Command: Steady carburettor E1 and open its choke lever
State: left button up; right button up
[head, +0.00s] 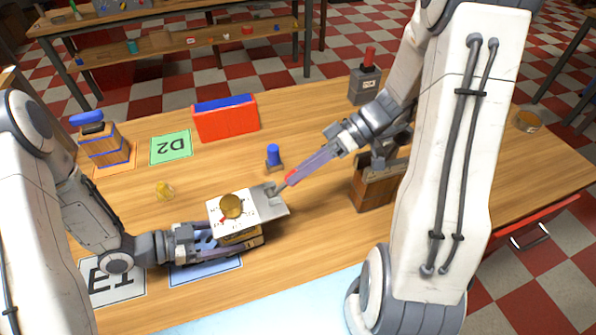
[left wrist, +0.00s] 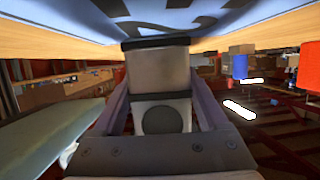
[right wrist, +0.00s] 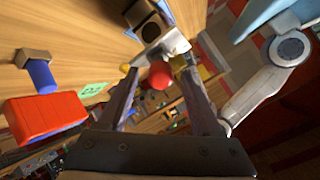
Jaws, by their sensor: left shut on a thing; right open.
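The carburettor (head: 247,212) has a pale top plate with a round brass disc (head: 231,206). My left gripper (head: 250,240) is shut on its body from the left, low over the table. In the left wrist view a pale block (left wrist: 158,75) sits between the fingers. A lever with a red knob (head: 291,176) stands at the carburettor's right end. My right gripper (head: 283,186) is open at this knob. In the right wrist view the red knob (right wrist: 160,75) lies between the two spread fingers; I cannot tell whether either touches it.
A white E1 card (head: 112,288) and a blue card (head: 207,272) lie in front. A blue-topped peg (head: 273,156) stands just behind the carburettor. A red bin (head: 226,121), green D2 card (head: 170,148) and wooden block (head: 106,149) are farther back. A wooden box (head: 375,188) stands right.

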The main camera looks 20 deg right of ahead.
jog(key=v, duration=1.1)
jog(key=shift+d, duration=0.1)
pick_arm(q)
jog(key=o, duration=1.2)
jog(key=shift+c, duration=0.2)
